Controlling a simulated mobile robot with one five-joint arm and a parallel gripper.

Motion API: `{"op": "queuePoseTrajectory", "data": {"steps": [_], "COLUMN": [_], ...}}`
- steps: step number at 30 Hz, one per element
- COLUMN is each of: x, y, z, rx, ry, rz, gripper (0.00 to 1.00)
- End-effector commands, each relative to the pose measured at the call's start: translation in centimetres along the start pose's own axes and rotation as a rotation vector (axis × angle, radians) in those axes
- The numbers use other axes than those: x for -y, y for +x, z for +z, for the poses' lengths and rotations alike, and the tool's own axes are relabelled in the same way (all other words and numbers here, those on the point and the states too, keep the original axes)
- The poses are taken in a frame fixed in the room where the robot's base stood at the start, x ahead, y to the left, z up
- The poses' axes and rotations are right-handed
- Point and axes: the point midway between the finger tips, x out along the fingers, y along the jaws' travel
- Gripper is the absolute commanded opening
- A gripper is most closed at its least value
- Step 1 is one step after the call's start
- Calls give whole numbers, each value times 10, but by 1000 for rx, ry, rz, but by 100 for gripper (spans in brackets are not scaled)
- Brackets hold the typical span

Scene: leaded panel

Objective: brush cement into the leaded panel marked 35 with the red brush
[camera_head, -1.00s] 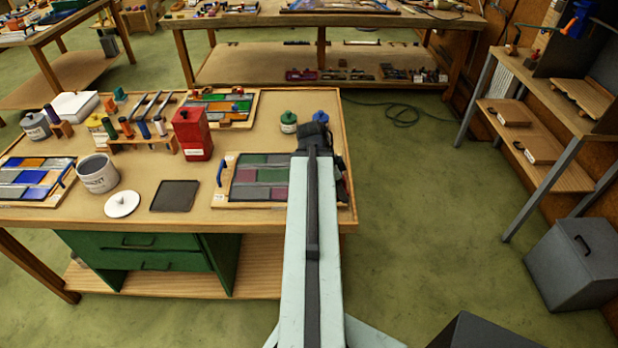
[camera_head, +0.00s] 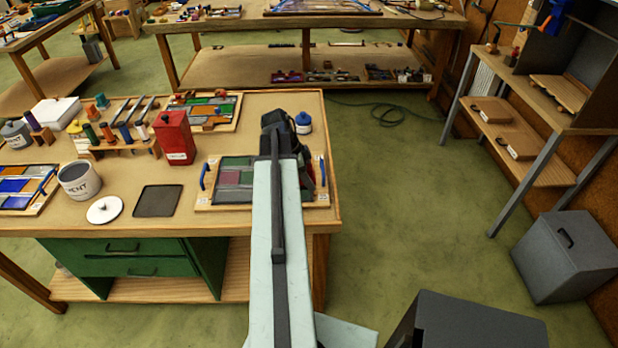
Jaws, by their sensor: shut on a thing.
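A leaded panel (camera_head: 233,177) with green, grey and purple glass lies on a wooden board with blue handles at the table's front right. My arm crosses over it and hides much of its middle. Its small tags are too small to read. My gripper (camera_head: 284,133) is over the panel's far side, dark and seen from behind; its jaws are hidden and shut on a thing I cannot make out. A rack (camera_head: 120,148) with several coloured-handled tools stands at the table's back left; I cannot pick out a red brush there. A grey cement tub (camera_head: 80,182) stands open at left.
A red can (camera_head: 174,140) stands left of the panel. A white lid (camera_head: 104,210) and dark square mat (camera_head: 158,201) lie in front. A blue-topped jar (camera_head: 303,123) is just right of my gripper. Other panels lie at back (camera_head: 212,111) and far left (camera_head: 22,190).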

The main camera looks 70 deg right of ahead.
Motion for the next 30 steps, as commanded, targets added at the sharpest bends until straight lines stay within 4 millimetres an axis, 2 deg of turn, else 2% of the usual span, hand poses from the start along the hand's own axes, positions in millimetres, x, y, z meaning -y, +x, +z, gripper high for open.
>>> {"op": "queuePoseTrajectory", "data": {"steps": [15,30], "x": [-1,-1], "y": [47,48], "z": [19,18], "rx": [0,0], "ry": [-1,0], "rz": [0,0], "gripper": [18,18]}}
